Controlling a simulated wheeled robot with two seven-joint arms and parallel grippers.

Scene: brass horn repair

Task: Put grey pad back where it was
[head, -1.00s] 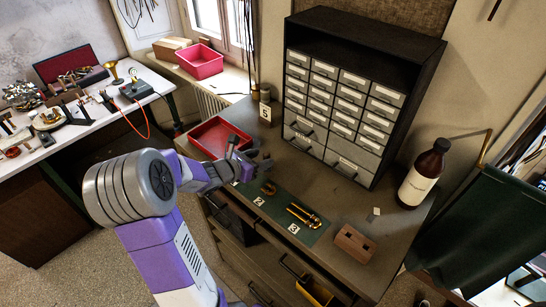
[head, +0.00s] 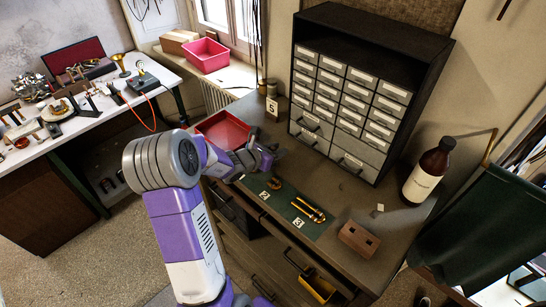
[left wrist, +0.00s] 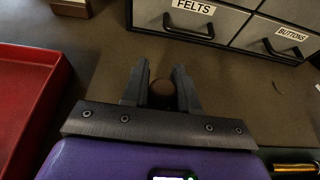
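My left gripper (head: 266,154) is low over the desk, right of the red tray and in front of the drawer cabinet. In the left wrist view its two dark fingers (left wrist: 161,80) stand close together, with a small round brown thing (left wrist: 161,95) filling the gap between them. I cannot tell whether this is a face of the grey pad. A small light grey square piece (head: 379,208) lies on the desk behind the wooden block. The green mat (head: 284,203) holds brass parts and number tags. My right gripper is not in view.
The drawer cabinet (head: 350,100) stands at the back; its FELTS drawer (left wrist: 185,20) and BUTTONS drawer (left wrist: 280,40) are shut. The red tray (head: 224,131), brown bottle (head: 428,170) and wooden block (head: 359,239) flank the mat. A lower desk drawer with a yellow item (head: 318,286) is open.

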